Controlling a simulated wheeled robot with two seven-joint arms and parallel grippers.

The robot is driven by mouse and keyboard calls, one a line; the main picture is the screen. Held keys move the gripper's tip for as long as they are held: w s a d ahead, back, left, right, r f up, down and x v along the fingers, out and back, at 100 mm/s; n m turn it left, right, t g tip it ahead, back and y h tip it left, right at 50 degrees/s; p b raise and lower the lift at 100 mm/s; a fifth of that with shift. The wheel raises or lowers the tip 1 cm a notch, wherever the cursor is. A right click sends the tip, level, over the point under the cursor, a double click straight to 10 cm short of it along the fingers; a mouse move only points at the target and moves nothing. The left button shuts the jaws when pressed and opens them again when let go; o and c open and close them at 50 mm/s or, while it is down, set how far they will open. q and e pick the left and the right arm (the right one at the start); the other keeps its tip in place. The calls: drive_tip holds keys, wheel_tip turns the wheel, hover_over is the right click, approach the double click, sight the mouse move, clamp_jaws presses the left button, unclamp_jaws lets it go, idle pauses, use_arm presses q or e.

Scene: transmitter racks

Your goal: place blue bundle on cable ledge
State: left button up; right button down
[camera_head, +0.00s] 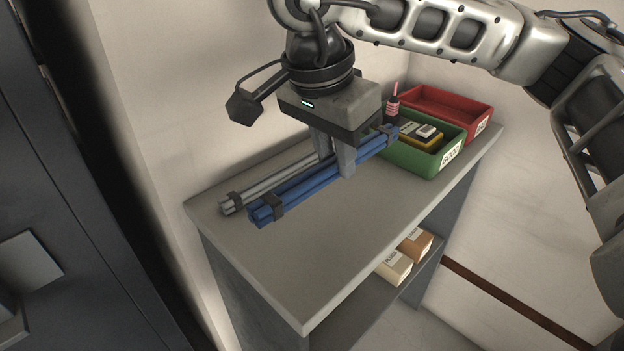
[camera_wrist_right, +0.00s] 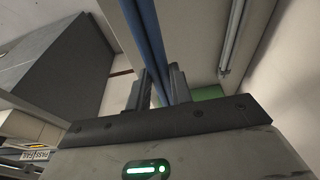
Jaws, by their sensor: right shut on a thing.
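The blue bundle (camera_head: 307,185) is a set of long blue rods with dark bands near both ends. My right gripper (camera_head: 336,162) points down from above, with its two fingers shut on the bundle near its middle. I cannot tell whether the bundle touches the worktop or is just above it. In the right wrist view the blue bundle (camera_wrist_right: 147,38) runs between the fingers (camera_wrist_right: 157,88). A grey bundle (camera_head: 272,181) lies beside it, on the wall side. I cannot make out a cable ledge for certain. My left gripper is not in view.
A grey bench (camera_head: 330,235) stands against the wall, its front part clear. A green bin (camera_head: 420,160) holding yellow and white items and a red bin (camera_head: 450,103) stand at its far end. Boxes (camera_head: 395,267) sit on the lower shelf. A dark cabinet (camera_head: 70,190) stands left.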

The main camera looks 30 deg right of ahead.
hover_over(318, 196)
drive_tip(key=f, duration=0.4)
drive_tip(key=a+f, duration=0.1)
drive_tip(key=f, duration=0.1)
drive_tip(key=shift+s+f, duration=0.25)
drive_tip(key=shift+s, duration=0.05)
drive_tip(key=shift+a+x, duration=0.2)
drive_tip(key=shift+x, duration=0.65)
drive_tip(key=shift+a+x, duration=0.15)
drive_tip(key=shift+x, duration=0.65)
drive_tip(key=shift+f, duration=0.15)
drive_tip(key=shift+f, duration=0.15)
drive_tip(key=c, duration=1.3)
unclamp_jaws()
drive_tip(key=shift+o, duration=0.2)
